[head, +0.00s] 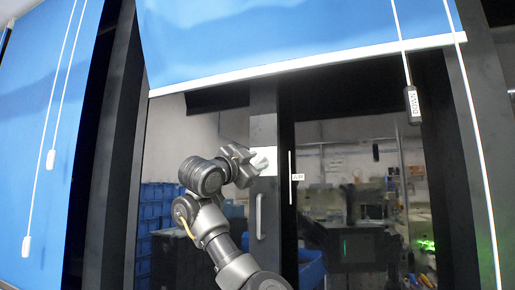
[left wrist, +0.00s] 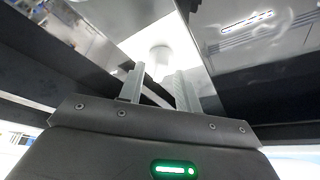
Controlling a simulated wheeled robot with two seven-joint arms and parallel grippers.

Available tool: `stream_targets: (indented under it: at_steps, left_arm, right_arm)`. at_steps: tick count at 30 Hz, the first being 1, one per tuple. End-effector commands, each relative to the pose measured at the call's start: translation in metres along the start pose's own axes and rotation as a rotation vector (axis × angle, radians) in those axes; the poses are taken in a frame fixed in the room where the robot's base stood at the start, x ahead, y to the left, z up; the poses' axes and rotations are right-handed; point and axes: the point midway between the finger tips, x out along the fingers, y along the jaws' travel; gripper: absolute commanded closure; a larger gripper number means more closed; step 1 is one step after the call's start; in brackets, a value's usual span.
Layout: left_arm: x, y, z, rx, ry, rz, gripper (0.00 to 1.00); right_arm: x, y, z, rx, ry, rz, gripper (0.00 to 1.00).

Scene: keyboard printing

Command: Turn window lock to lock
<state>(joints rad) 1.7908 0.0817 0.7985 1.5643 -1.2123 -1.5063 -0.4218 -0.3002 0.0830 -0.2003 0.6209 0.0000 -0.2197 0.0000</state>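The window lock is a pale piece on the dark window frame. In the head view its white plate (head: 265,154) shows beside my gripper, which partly covers it. In the left wrist view a round white lock knob (left wrist: 159,57) sits on the white plate, just beyond the fingertips. My left gripper (head: 254,160) is up at the lock. In the left wrist view its two fingers (left wrist: 158,82) stand apart, with a pale curved part between them. I cannot tell whether they touch the lock. My right gripper is not in view.
A grey pull handle (head: 259,216) is on the frame below the lock. A blue blind (head: 290,35) hangs above, with a cord weight (head: 413,104) at right. Another blue blind (head: 40,120) hangs at left. Glass on both sides shows a room with blue bins (head: 160,205).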

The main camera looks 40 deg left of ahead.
Motion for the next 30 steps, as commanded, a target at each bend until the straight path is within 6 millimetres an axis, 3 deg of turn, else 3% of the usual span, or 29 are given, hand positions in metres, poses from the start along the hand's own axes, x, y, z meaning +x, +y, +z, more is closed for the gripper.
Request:
stream_targets:
  at_steps: [3, 14, 22, 30]
  left_arm:
    - [0.0063, -0.0014, -0.0006, 0.000, -0.001, 0.000, 0.66]
    - [0.0082, 0.0007, 0.0007, 0.000, 0.001, 0.000, 0.66]
    - [0.0082, 0.0006, 0.0004, 0.000, 0.001, 0.000, 1.00]
    - [0.0082, 0.0024, 0.0008, -0.009, 0.001, -0.004, 1.00]
  right_arm:
    - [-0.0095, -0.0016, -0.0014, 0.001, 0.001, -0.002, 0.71]
    - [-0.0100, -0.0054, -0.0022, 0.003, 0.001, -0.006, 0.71]
    - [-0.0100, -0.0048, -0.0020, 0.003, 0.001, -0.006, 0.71]
    - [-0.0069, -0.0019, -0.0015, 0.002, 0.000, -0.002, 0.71]
